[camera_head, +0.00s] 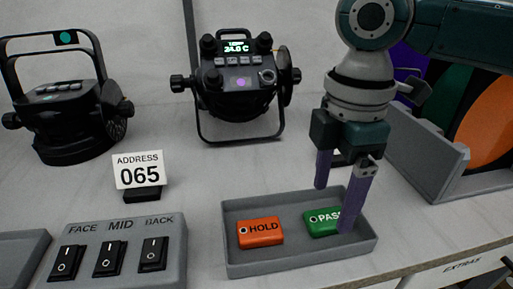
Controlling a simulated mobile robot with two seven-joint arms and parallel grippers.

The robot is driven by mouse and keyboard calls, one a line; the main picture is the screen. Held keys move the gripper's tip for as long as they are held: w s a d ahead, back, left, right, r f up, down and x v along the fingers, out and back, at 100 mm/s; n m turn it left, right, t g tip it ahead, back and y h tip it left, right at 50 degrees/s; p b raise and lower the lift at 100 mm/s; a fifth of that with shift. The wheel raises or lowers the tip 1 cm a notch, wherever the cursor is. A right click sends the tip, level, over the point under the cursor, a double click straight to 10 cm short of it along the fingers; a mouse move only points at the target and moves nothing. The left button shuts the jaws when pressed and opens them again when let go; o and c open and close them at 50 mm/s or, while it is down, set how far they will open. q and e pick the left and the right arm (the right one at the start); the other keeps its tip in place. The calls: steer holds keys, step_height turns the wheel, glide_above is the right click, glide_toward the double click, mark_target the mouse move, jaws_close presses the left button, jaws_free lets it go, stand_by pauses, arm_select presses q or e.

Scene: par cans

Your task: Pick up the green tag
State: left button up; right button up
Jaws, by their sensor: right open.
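The green tag (319,223), marked "PASS", lies in the right half of a shallow grey tray (297,263). An orange tag (260,232), marked "HOLD", lies to its left in the same tray. My right gripper (334,208) points down over the tray's right part, with its two purple fingers apart and empty. The nearer finger hides the right end of the green tag. I cannot tell whether that finger touches the tag. My left gripper is not in view.
A switch box (118,262) stands left of the tray, and an "ADDRESS 065" card (139,170) stands behind it. Two black par cans stand at the back, one centre (239,78) and one left (66,115). A grey rack (424,146) holding coloured discs stands at right.

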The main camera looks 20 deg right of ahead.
mark_target(328, 217)
step_height(328, 217, down, 4)
steer(key=shift+r+b, duration=0.2)
steer(key=shift+b, duration=0.1)
steer(key=shift+c, duration=0.2)
jaws_close()
stand_by(0.3)
